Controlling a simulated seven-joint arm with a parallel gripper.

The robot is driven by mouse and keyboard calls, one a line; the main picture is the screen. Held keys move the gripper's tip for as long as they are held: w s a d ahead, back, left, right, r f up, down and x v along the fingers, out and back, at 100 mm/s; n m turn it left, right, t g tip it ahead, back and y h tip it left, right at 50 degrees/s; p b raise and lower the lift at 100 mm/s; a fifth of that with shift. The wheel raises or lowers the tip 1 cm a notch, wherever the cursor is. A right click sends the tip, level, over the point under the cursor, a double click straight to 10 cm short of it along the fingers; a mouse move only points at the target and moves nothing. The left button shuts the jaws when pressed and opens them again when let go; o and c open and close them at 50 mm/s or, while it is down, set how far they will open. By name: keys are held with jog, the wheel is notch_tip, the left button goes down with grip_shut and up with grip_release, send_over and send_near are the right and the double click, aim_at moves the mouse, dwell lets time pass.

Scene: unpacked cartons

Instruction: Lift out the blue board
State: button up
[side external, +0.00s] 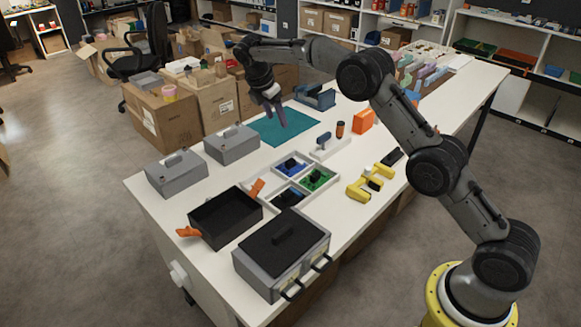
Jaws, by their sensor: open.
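A blue board (284,163) with a dark part on top lies in the upper left compartment of a light grey divided tray (330,192) on the white table. A green board (325,183) lies in the compartment to its right. Another compartment, nearer the camera, holds a dark piece with some blue (287,197); its details are too small to tell. My gripper (279,112) is open above the teal mat, behind the tray and apart from it, pointing down. I see nothing between its fingers, though they are small here.
An open black bin (225,240) with orange handles and a grey case (262,262) stand in front of the tray. Two grey lidded boxes (175,180) are at left. A blue-handled tool (322,141), an orange block (363,121) and a yellow fixture (358,190) flank the tray. The teal mat (262,131) is bare.

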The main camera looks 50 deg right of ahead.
jog(key=g, duration=0.1)
send_near(290, 161)
jog(key=x, duration=0.3)
jog(key=shift+d, duration=0.1)
jog(key=shift+x, duration=3.1)
grip_shut()
